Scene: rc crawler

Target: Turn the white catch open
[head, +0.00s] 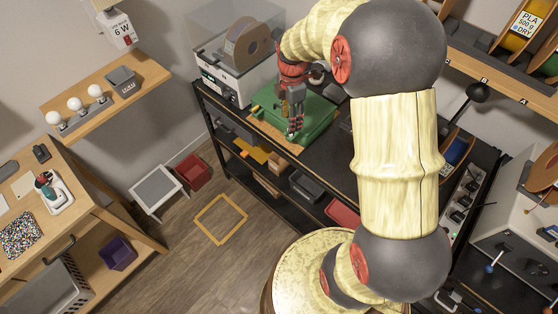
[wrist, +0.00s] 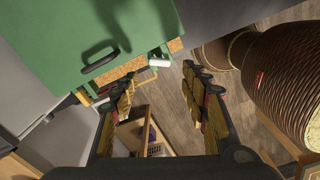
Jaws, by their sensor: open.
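The green case (wrist: 135,35) fills the upper left of the wrist view, with a black handle (wrist: 100,62) on its lid. The white catch (wrist: 159,62) is a small pale piece at the case's edge, right of the handle. My gripper (wrist: 156,80) is open and empty. Its fingers are spread on both sides of the catch in the picture; I see no contact. In the head view the case (head: 318,122) stands on the bench with my gripper (head: 292,134) at its front edge.
A cork mat (head: 259,127) lies under the case on the dark bench. A 3D printer with a spool (head: 222,77) stands behind left. Shelves with bins (head: 308,186) are below the bench. In the wrist view, open floor (wrist: 165,97) shows beyond the case's edge.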

